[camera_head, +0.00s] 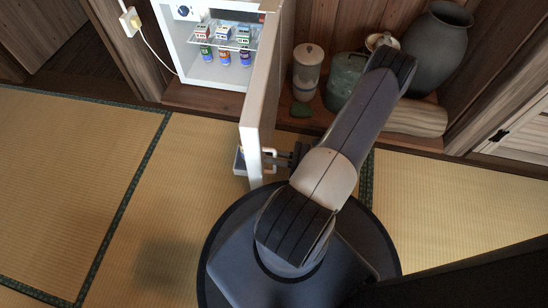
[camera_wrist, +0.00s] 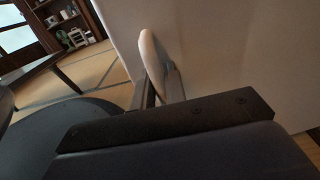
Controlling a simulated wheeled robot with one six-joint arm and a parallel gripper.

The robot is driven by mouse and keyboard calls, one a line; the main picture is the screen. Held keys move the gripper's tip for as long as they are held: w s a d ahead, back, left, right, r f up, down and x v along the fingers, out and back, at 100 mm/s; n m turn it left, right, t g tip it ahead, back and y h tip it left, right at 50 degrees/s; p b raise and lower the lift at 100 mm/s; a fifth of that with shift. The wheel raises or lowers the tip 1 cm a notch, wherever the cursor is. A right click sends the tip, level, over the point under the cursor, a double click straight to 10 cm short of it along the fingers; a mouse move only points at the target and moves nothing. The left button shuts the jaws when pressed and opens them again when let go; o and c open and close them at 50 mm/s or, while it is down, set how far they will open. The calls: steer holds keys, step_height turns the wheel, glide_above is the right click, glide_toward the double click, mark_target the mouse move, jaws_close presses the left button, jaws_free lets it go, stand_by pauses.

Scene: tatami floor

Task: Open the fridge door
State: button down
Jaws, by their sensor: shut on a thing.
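The small white fridge (camera_head: 215,78) stands at the back, with its interior in plain view. Its door (camera_head: 258,90) is swung wide open toward me and shows almost edge-on in the head view. My gripper (camera_head: 273,158) is at the door's near end, shut on the handle (camera_head: 268,152). In the wrist view the pale curved handle (camera_wrist: 152,62) rises between the fingers, beside the broad door face (camera_wrist: 230,50). The exact finger contact is partly hidden in both views.
Small cartons (camera_head: 222,34) and bottles stand inside the fridge. A lidded jar (camera_head: 307,70), a large dark vase (camera_head: 438,45) and a log (camera_head: 415,119) sit right of the door. The tatami floor (camera_head: 70,180) at left is clear.

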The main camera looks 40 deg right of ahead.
steer(key=shift+s+d, duration=0.2)
steer(key=shift+s, duration=0.05)
steer(key=c, duration=1.8)
jaws_free()
steer(key=shift+s+d, duration=0.1)
steer(key=p+v, duration=0.2)
steer(key=v, duration=0.8)
steer(key=shift+s+d+p, duration=0.2)
steer(key=shift+p, duration=0.15)
